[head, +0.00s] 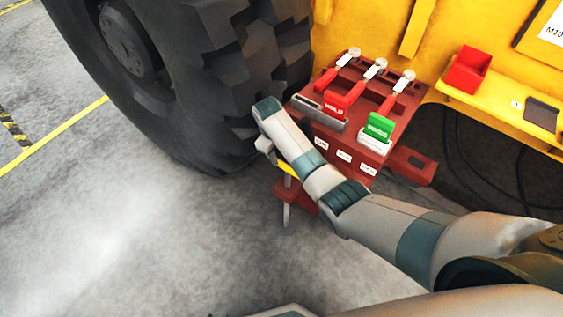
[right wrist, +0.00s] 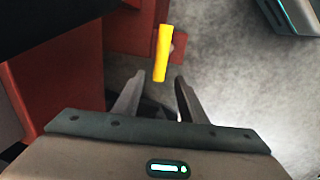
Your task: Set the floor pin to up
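The floor pin shows in the head view as a grey metal pin (head: 286,214) through a red bracket (head: 293,195) low on the left of the red lever stand. Its yellow handle (head: 288,169) is partly hidden by my right arm. In the right wrist view the yellow handle (right wrist: 164,50) stands just beyond my right gripper (right wrist: 160,78). The two fingers are apart with nothing held between them. The right gripper also shows in the head view (head: 272,155), mostly hidden behind its wrist. My left gripper is not in view.
The red lever stand (head: 366,172) carries several red levers and red and green tags. A large black tyre (head: 215,100) stands at the left. A yellow ledge (head: 500,118) with a red box (head: 467,70) is at the right. The grey floor at front left is clear.

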